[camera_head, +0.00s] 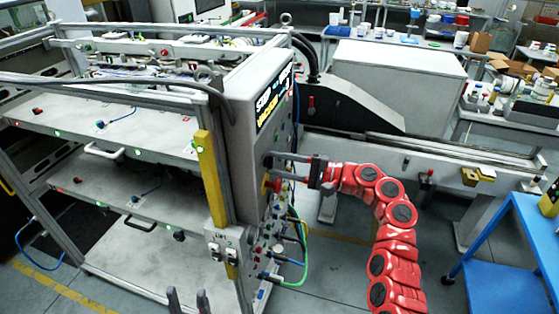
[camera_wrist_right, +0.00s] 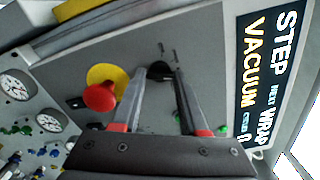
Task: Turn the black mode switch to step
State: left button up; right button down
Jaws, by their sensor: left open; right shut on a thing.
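The black mode switch (camera_wrist_right: 160,71) is on the grey panel, seen in the right wrist view between the fingertips. My right gripper (camera_wrist_right: 161,77) is shut on it, one finger on each side; the fingers partly hide it, so its setting is hard to read. In the head view my right gripper (camera_head: 275,165) reaches the panel's front from the right. The display (camera_wrist_right: 262,75) beside the switch reads STEP, NEXT WRAP and VACUUM in the wrist view. My left gripper (camera_head: 187,302) is open and empty at the bottom edge of the head view.
A red mushroom button (camera_wrist_right: 100,97) on a yellow plate sits close to the right gripper's fingers. Gauges (camera_wrist_right: 17,86) and cable fittings lie further along the panel. A yellow post (camera_head: 212,180) stands beside the panel. A blue cart (camera_head: 510,250) is at the right.

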dwell(0.4)
jog(key=shift+c, duration=2.2)
grip_release()
jog(key=shift+d, duration=0.1)
jog(key=b+v, duration=0.6)
jog(key=v, duration=1.1)
jog(key=shift+d+b, duration=0.15)
jog(key=shift+b, duration=0.15)
